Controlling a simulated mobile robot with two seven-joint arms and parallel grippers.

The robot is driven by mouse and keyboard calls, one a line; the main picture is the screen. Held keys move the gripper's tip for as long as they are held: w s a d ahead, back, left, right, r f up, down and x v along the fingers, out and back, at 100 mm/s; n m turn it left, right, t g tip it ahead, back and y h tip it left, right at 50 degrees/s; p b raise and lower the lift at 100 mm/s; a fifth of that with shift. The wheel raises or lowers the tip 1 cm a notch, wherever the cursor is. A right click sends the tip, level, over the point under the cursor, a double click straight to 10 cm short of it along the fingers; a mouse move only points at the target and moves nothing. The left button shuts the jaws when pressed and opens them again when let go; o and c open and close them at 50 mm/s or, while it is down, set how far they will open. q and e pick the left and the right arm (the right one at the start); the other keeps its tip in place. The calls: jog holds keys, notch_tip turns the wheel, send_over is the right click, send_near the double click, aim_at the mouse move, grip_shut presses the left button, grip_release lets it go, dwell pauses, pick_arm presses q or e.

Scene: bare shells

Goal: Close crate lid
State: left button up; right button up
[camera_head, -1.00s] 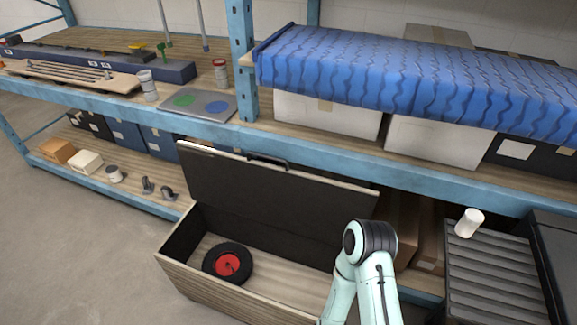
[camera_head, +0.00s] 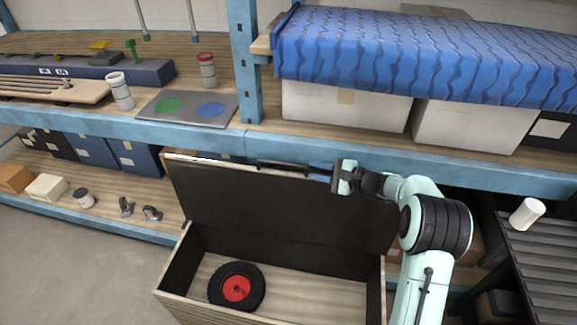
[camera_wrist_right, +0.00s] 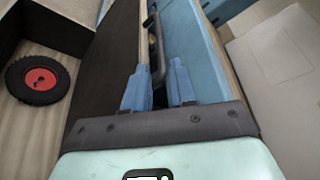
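The wooden crate (camera_head: 374,303) stands on the floor with its dark lid (camera_head: 270,205) raised, leaning back near the shelf. A black handle (camera_head: 281,165) sits at the lid's top edge. My right gripper (camera_head: 319,173) is at that edge, by the handle's right end. In the right wrist view its two blue fingers (camera_wrist_right: 160,85) are apart, on either side of the lid edge and handle (camera_wrist_right: 156,50). I cannot tell whether they touch. A black wheel with a red hub (camera_head: 237,287) lies inside the crate, at left. My left gripper is not in view.
The blue shelf beam (camera_head: 400,162) runs close behind the lid. A ribbed grey surface (camera_head: 545,255) with a white cylinder (camera_head: 527,213) is at right. Small boxes and parts stand on the lower shelf at left. The floor (camera_head: 70,270) at left is clear.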

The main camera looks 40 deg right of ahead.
aim_at(286, 164)
jog(key=x, duration=1)
jog(key=shift+w+a+f+p, duration=0.1)
jog(key=shift+w+f+p, duration=0.05)
jog(key=shift+w+p, duration=0.2)
grip_shut()
